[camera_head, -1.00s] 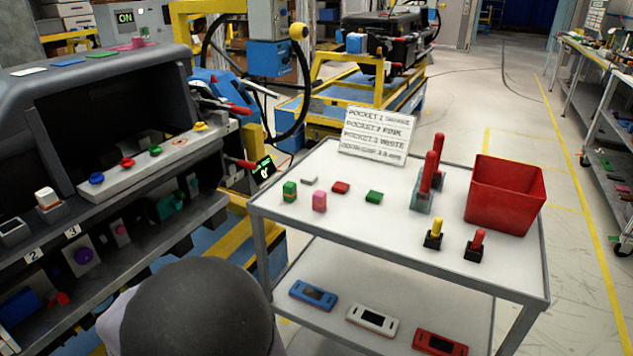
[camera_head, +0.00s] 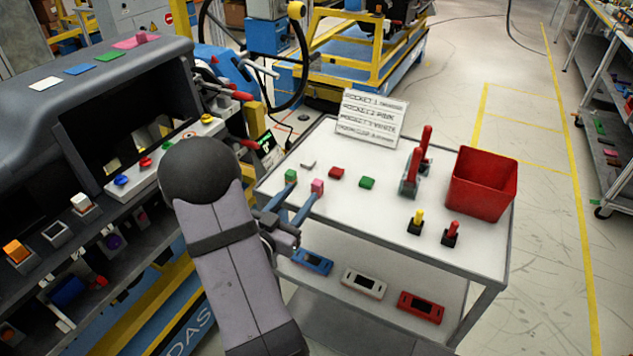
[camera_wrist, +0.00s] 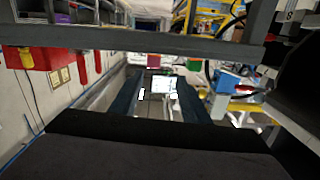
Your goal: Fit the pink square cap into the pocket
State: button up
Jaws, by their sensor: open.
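My gripper (camera_head: 302,191) reaches over that edge, open and empty. In the wrist view the two dark fingers (camera_wrist: 158,105) are apart, and I cannot make out the cap. The empty square pocket (camera_head: 57,233) is on the dashboard ledge at left, between a pocket with an orange cap (camera_head: 15,251) and one with a white cap (camera_head: 82,203).
Red levers (camera_head: 422,150), a red bin (camera_head: 482,184) and a sign naming pocket 2 pink (camera_head: 372,119) stand on the cart.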

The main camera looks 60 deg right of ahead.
aim_at(315, 186)
jog(key=shift+s+d+f, duration=0.45)
jog(key=shift+s+f, duration=0.05)
jog(key=shift+s, duration=0.25)
jog(key=shift+w+d+f+p, duration=0.1)
jog(key=shift+d+p, duration=0.5)
jog(key=shift+d, duration=1.25)
jog(key=shift+w+d+p, duration=0.1)
jog(key=shift+d+p, duration=0.5)
jog(key=shift+d, duration=1.2)
grip_shut()
